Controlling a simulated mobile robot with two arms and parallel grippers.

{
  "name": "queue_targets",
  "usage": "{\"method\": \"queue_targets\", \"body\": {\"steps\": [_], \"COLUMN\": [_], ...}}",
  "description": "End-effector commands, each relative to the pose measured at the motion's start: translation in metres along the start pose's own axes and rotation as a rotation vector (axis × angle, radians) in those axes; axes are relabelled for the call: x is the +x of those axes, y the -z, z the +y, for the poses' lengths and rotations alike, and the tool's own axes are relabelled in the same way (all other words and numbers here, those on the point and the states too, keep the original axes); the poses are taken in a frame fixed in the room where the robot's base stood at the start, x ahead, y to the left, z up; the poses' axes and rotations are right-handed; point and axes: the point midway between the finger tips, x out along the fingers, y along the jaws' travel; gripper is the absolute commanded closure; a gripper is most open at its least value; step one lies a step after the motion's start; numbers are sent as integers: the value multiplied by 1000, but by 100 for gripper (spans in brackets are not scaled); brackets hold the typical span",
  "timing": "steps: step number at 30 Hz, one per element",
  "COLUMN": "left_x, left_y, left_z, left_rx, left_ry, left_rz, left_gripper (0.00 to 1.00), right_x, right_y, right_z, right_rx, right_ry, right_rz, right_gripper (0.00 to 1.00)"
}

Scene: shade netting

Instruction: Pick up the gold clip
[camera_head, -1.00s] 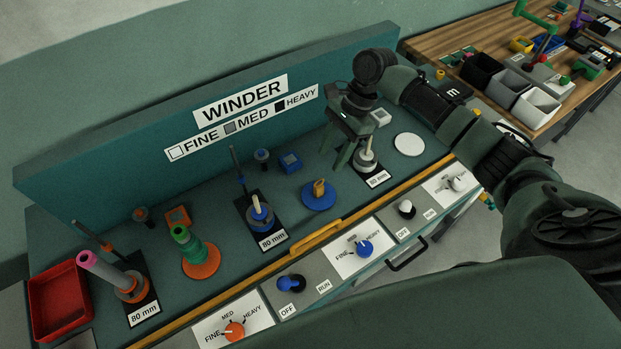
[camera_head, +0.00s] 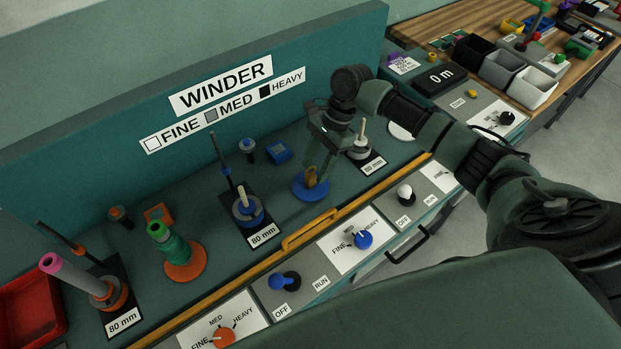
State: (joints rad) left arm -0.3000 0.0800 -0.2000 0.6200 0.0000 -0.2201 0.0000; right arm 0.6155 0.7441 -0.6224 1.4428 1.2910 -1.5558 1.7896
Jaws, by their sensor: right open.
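A small gold-brown piece (camera_head: 311,176), which looks like the gold clip, stands upright on a round blue disc (camera_head: 304,192) on the winder bench. My right gripper (camera_head: 318,168) is open and points down over the disc. Its fingers are at the gold piece and partly cover it. I cannot tell whether they touch it. My left gripper is not in view.
A spindle marked 80 mm (camera_head: 248,211) stands left of the disc, and a grey-and-white one (camera_head: 360,146) stands close behind the gripper. A blue box (camera_head: 279,151) sits behind. A yellow rail (camera_head: 311,229) runs along the bench front.

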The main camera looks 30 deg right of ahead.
Motion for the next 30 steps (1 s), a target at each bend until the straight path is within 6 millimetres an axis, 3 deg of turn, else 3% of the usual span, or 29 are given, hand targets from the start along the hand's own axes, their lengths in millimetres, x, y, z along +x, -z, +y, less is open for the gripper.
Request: {"method": "queue_targets", "body": {"steps": [9, 17, 22, 30], "left_x": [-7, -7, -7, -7], "left_y": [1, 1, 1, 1], "left_z": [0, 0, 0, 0], "left_rx": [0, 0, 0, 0], "left_ry": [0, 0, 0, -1], "left_rz": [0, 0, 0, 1], "left_gripper": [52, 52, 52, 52], "right_x": [42, 45, 44, 44], "right_y": [2, 2, 2, 2], "right_z": [-2, -2, -2, -2], "right_rx": [-1, -1, -1, -1], "right_ry": [-1, 0, 0, 0], "right_rz": [0, 1, 1, 1], "right_gripper": [55, 55, 99, 100]}}
